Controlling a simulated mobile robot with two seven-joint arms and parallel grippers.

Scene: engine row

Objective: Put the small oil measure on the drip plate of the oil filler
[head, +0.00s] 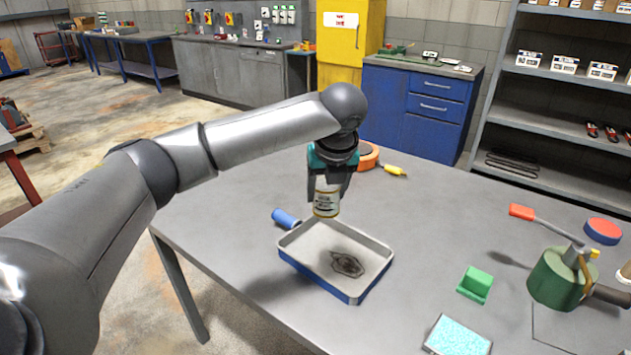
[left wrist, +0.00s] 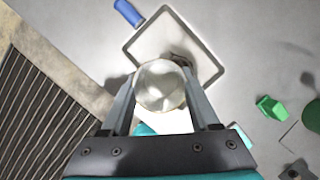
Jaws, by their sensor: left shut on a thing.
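My left gripper (head: 330,186) is shut on a small round labelled vessel (head: 326,202), which looks like the small oil measure. It hangs upright by the back edge of a blue-sided tray (head: 300,248); the height of the gap is hard to judge. In the left wrist view the vessel's pale round top (left wrist: 161,86) sits between the fingers (left wrist: 160,105) and covers part of the tray (left wrist: 150,40). The tray has a dark oily patch inside. A green can-like thing (head: 556,280) with a handle, possibly the oil filler, stands at the right. I cannot make out a drip plate for certain. My right gripper is not in view.
A blue cylinder (head: 286,218) lies left of the tray. A green block (head: 475,284), a blue speckled pad (head: 457,338), a red-ended tool (head: 522,212) and a red-blue disc (head: 602,231) are on the right. An orange roll (head: 368,155) is behind the gripper. Bare tabletop lies between tray and green block.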

